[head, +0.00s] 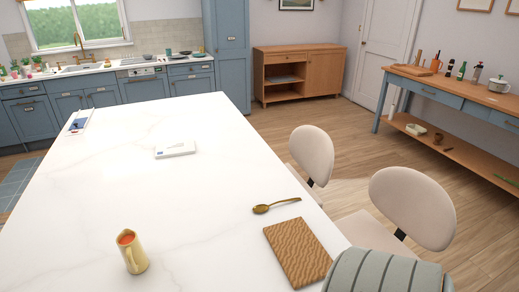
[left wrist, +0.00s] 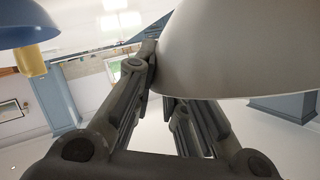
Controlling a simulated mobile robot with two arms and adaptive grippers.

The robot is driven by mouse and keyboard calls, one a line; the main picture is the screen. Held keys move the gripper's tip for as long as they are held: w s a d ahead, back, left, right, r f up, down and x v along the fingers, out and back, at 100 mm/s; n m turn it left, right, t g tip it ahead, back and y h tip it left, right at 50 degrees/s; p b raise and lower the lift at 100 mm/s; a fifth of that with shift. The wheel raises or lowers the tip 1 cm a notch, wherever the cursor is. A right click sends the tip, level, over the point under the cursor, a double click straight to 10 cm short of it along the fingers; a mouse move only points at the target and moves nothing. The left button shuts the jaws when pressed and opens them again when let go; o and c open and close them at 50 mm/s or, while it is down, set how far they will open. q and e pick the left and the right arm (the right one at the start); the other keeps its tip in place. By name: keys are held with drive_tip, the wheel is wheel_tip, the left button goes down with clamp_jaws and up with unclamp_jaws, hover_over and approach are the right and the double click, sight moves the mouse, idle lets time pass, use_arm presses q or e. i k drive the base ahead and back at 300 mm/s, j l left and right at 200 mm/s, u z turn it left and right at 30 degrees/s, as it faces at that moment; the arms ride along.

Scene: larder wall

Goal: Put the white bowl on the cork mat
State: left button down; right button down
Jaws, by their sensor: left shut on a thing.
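The white bowl (left wrist: 235,45) fills the upper right of the left wrist view, close to the camera. My left gripper (left wrist: 157,72) is shut on its edge, with one finger in front of the wall and the other partly hidden behind it. The bowl and both grippers are out of the head view. The cork mat (head: 298,253), a brown rectangle with wavy grain, lies on the white table near its right edge. Its top is bare. My right gripper is not in view.
Two chairs (head: 312,155) stand along the right side. The table's middle is clear.

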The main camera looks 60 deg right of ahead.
sight(298, 248)
drive_tip(key=k+l, duration=0.2)
drive_tip(key=l, duration=0.15)
drive_tip(key=k+l+z, duration=0.1)
drive_tip(key=l, duration=0.3)
drive_tip(key=k+l, duration=0.2)
drive_tip(key=l, duration=0.2)
drive_tip(key=k+l+z, duration=0.15)
drive_tip(key=l, duration=0.2)
drive_tip(key=k+l, duration=0.15)
drive_tip(key=l, duration=0.25)
drive_tip(key=k+l+z, duration=0.1)
drive_tip(key=l, duration=0.35)
drive_tip(key=k+l, duration=0.2)
drive_tip(key=l, duration=0.2)
drive_tip(key=k+l+z, duration=0.1)
drive_tip(key=l, duration=0.3)
